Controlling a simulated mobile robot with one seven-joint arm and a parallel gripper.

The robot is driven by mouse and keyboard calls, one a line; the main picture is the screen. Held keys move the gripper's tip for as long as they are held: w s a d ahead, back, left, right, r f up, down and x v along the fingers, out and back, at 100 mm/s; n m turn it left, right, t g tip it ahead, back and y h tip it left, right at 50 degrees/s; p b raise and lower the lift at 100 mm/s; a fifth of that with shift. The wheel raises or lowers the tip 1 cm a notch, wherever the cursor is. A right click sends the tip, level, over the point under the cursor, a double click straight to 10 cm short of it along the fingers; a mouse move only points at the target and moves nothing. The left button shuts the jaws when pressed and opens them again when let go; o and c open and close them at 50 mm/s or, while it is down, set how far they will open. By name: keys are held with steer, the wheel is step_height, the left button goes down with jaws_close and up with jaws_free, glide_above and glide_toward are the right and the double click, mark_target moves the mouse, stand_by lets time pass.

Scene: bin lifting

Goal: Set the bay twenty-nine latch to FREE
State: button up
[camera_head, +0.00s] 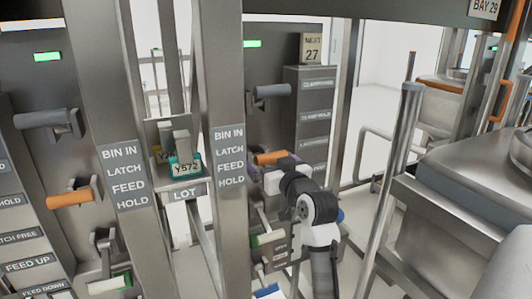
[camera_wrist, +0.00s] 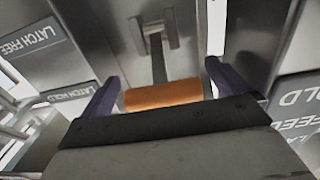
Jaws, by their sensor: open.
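An orange lever handle (camera_head: 272,157) sits on the grey middle panel, below a grey lever. In the wrist view the orange handle (camera_wrist: 163,94) lies crosswise between the two purple fingers of my gripper (camera_wrist: 162,74), on a metal arm from a bracket. The fingers are open, one beyond each end of the handle; I cannot tell whether they touch it. In the head view my gripper (camera_head: 262,172) is right at the handle and partly hides it. A LATCH FREE label (camera_wrist: 30,38) and a LATCH HOLD label (camera_wrist: 66,93) show at the left. A BAY 29 sign (camera_head: 486,7) hangs at top right.
A grey lever (camera_head: 271,91) is above, and a green-ended lever (camera_head: 267,239) below. Steel posts (camera_head: 220,110) stand left of my arm. Another panel with its own orange lever (camera_head: 70,199) is at far left. A metal pole (camera_head: 392,185) and machine stand at right.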

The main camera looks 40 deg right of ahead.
steer(key=shift+x, duration=1.15)
steer(key=shift+w+d+p, duration=0.15)
steer(key=shift+w+p, duration=0.15)
steer(key=shift+w, duration=0.25)
